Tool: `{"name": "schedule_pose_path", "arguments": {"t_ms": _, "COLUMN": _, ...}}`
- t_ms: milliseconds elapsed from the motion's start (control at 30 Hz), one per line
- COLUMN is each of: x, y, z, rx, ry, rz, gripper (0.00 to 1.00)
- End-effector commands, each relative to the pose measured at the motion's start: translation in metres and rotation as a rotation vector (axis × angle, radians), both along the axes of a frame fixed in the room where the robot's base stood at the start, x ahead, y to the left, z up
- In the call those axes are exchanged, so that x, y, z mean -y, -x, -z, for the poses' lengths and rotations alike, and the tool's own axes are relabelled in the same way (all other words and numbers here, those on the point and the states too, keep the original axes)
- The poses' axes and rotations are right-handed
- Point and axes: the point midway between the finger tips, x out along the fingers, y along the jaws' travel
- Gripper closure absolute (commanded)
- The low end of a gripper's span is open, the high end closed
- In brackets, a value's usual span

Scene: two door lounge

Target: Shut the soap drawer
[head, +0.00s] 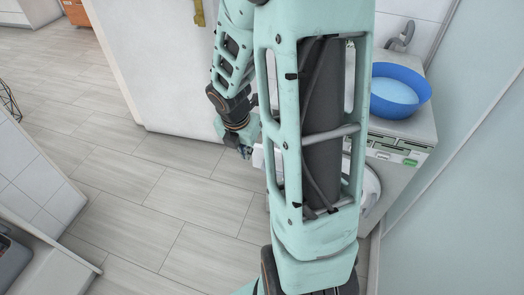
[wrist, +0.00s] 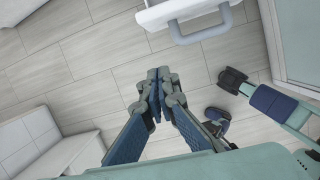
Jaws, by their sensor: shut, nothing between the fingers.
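A white drawer front with a grey loop handle, which looks like the soap drawer (wrist: 162,15), shows at the top of the wrist view, jutting out over the floor. In the head view, only a small white piece beside my gripper may be part of it; my arm hides the rest. The washing machine (head: 411,143) stands at the right, its front partly behind my arm. My gripper (wrist: 155,76) is shut and empty, its fingertips apart from the handle and below it in the wrist view. It also shows in the head view (head: 244,152), left of the machine.
A blue bowl (head: 400,91) sits on top of the machine. A pale wall stands close at the machine's right. A white panel (head: 165,65) stands behind my arm. The tiled floor (head: 170,200) to the left is clear. A tiled low wall (head: 35,180) is at the far left.

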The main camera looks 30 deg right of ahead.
Motion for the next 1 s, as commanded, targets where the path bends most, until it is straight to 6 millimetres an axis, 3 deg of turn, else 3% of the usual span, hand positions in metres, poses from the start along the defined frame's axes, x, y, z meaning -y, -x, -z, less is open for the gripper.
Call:
{"name": "schedule_pose_path", "arguments": {"t_ms": 100, "x": 0.003, "y": 0.011, "z": 0.006, "rx": -0.032, "ry": 0.009, "rz": -0.058, "gripper": 1.0}}
{"name": "schedule_pose_path", "arguments": {"t_ms": 267, "x": 0.005, "y": 0.011, "z": 0.021, "rx": -0.039, "ry": 0.01, "rz": -0.072, "gripper": 1.0}}
{"name": "schedule_pose_path", "arguments": {"t_ms": 700, "x": 0.021, "y": -0.003, "z": 0.109, "rx": -0.04, "ry": 0.01, "rz": -0.069, "gripper": 1.0}}
{"name": "schedule_pose_path", "arguments": {"t_ms": 1000, "x": 0.049, "y": -0.027, "z": 0.103, "rx": -0.035, "ry": 0.01, "rz": -0.065, "gripper": 1.0}}
